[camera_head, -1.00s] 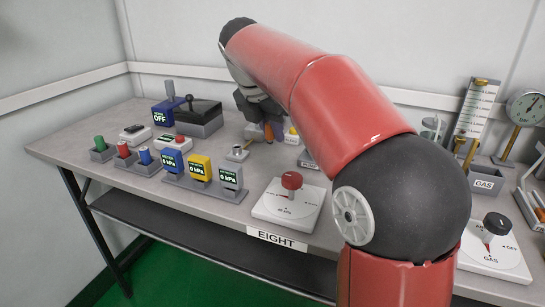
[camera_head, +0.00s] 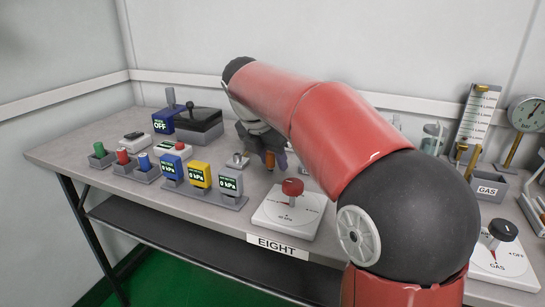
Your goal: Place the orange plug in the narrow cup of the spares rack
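The orange plug (camera_head: 270,160) hangs upright between the fingertips of my gripper (camera_head: 268,152). My gripper appears shut on it, and the plug is low over the table, just right of a small grey toggle block (camera_head: 237,161). My red arm hides part of the gripper and the table behind it. I cannot read a spares label, and I cannot tell which cup is the narrow one.
Blue, yellow and grey kPa meters (camera_head: 200,175) stand in a holder left of my gripper. A red-knob dial box (camera_head: 289,207) labelled EIGHT is in front.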

